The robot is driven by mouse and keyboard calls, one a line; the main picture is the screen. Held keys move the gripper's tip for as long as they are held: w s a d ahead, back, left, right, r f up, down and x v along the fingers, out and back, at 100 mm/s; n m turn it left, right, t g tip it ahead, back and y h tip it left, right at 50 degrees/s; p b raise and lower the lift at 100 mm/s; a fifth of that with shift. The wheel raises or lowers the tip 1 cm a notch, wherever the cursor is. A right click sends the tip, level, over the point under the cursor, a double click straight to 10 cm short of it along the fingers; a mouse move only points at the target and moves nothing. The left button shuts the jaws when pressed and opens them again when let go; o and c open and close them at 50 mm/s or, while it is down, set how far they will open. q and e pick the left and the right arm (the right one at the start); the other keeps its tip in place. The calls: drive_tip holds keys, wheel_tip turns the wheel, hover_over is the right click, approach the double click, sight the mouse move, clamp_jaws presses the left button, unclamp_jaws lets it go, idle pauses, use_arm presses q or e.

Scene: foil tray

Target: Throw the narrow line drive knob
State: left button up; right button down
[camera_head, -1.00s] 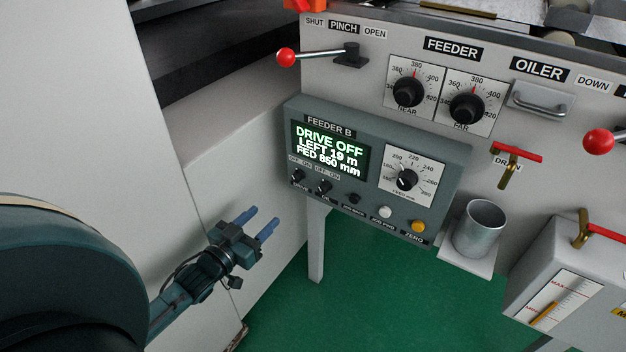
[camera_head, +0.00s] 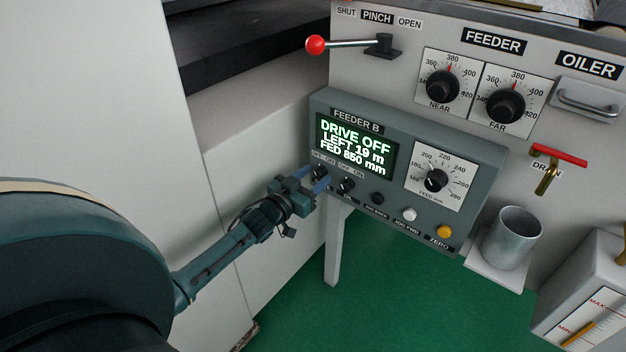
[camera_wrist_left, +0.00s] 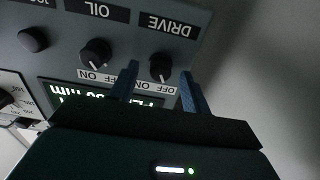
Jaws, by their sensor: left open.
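The small black drive knob (camera_head: 321,171) is at the left end of the lower row on the grey FEEDER B panel. The panel's screen (camera_head: 355,147) reads "DRIVE OFF", "LEFT 19 m", "FED 850 mm". My left gripper (camera_head: 318,181) is open at the drive knob and partly covers its surroundings. In the left wrist view, upside down, the drive knob (camera_wrist_left: 162,66) lies between the two blue fingertips (camera_wrist_left: 159,74), with a visible gap to the right finger; contact is unclear. The DRIVE label (camera_wrist_left: 168,25) is above it there. My right gripper is not in view.
The similar oil knob (camera_head: 346,186) is close beside the drive knob. A dark button (camera_head: 377,198), a white button (camera_head: 409,214) and a yellow button (camera_head: 445,231) follow to the right. A red-balled pinch lever (camera_head: 316,44) sticks out above. A metal cup (camera_head: 512,238) stands at right.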

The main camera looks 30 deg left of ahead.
use_arm(q)
drive_tip(key=shift+w, duration=0.15)
drive_tip(key=shift+c, duration=0.2)
drive_tip(key=c, duration=0.9)
